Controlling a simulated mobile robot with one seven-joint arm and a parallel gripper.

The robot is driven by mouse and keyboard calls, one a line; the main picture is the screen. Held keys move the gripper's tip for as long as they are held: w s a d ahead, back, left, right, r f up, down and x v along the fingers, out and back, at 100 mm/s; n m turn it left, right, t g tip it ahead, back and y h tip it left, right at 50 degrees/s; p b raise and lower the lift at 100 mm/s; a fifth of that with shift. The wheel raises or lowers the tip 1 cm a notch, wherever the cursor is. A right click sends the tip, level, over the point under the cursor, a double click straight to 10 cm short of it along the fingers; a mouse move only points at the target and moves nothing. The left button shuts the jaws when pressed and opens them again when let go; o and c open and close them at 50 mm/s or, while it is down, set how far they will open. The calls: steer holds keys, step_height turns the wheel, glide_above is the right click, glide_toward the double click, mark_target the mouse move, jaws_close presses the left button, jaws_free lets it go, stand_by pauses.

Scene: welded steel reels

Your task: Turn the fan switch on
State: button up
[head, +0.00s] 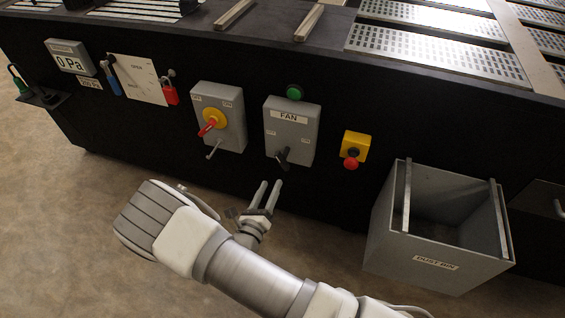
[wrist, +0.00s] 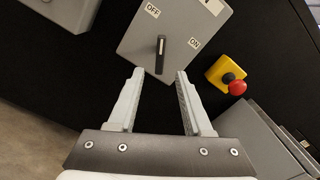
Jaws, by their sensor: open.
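The fan switch is a grey box labelled FAN (head: 291,130) on the black panel front, with a green round lamp or button (head: 294,92) above it. Its black handle (head: 283,157) sits low on the box. In the wrist view the box (wrist: 205,30) shows tilted, with OFF at upper left and ON at right. The handle (wrist: 160,55) there is upright with a white line; which label it selects I cannot tell. My gripper (head: 270,184) is open and empty, just below the box. In the wrist view its fingertips (wrist: 159,74) straddle the handle's lower end, apart from it.
A grey box with a red and yellow rotary switch (head: 210,119) is left of the fan box. A yellow emergency stop with a red button (head: 354,149) is to the right. An open grey dust bin (head: 440,262) stands further right. The floor below left is clear.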

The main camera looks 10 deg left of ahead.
mark_target(281, 163)
steer(key=w, duration=0.3)
steer(key=w+d+b, duration=0.1)
steer(key=w, duration=0.3)
steer(key=w+b, duration=0.1)
steer(key=w, duration=0.3)
steer(key=shift+d, duration=0.3)
jaws_close()
